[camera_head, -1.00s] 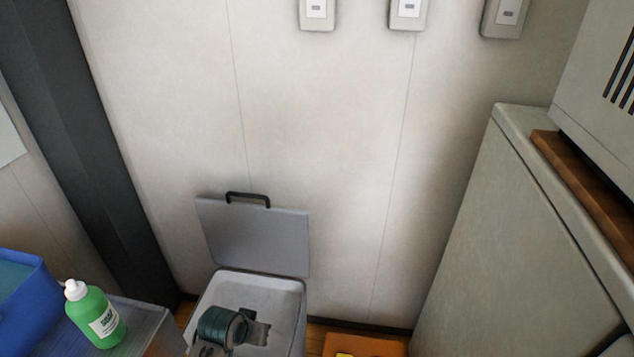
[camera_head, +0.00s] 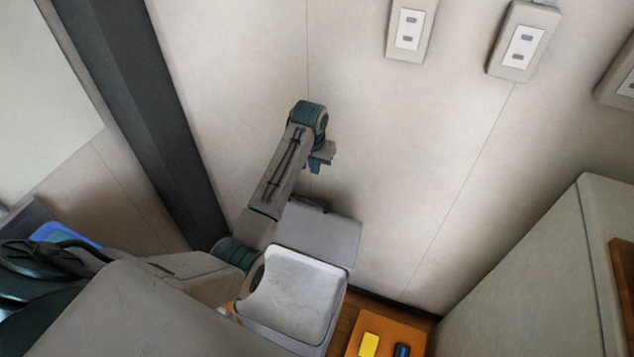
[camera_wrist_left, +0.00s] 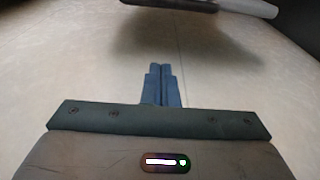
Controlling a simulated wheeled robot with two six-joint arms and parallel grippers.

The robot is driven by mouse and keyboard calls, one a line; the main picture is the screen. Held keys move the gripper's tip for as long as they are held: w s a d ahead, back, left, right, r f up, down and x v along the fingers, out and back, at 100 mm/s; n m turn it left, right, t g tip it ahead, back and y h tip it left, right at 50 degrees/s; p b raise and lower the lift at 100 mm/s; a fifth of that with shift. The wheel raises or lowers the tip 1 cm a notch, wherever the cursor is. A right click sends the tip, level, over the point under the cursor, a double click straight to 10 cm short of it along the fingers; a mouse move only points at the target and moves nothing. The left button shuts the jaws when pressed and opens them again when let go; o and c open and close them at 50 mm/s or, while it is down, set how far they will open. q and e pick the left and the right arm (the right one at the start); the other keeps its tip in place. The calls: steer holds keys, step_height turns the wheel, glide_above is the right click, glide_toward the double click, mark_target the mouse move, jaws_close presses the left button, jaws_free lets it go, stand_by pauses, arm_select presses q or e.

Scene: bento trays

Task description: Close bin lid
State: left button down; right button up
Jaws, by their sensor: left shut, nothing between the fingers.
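The grey bin (camera_head: 312,318) stands by the wall with a pale, empty-looking inside. Its flat grey lid (camera_head: 325,238) stands open, raised at the back of the bin near the wall. The lid's dark handle (camera_head: 312,204) is partly hidden by my left arm. My left gripper (camera_head: 316,166) is above the lid's top edge, close to the wall. Its blue fingers (camera_wrist_left: 160,70) are together and empty in the left wrist view. A grey plate-like edge (camera_wrist_left: 205,5), probably the lid, shows at the top of that view, apart from the fingers. My right gripper is out of view.
A grey cabinet (camera_head: 535,275) stands at the right. An orange surface (camera_head: 383,325) with a yellow item (camera_head: 369,344) and a dark item (camera_head: 402,350) is right of the bin. A dark post (camera_head: 130,110) rises at the left. Wall outlets are higher up.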

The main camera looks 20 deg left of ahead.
arm_select(q)
steer(key=s+f+p, duration=0.3)
steer(key=f+p, duration=0.2)
steer(key=f, duration=0.2)
steer(key=shift+d+f, duration=0.15)
steer(key=shift+d, duration=0.05)
steer(key=shift+f, duration=0.1)
stand_by(0.3)
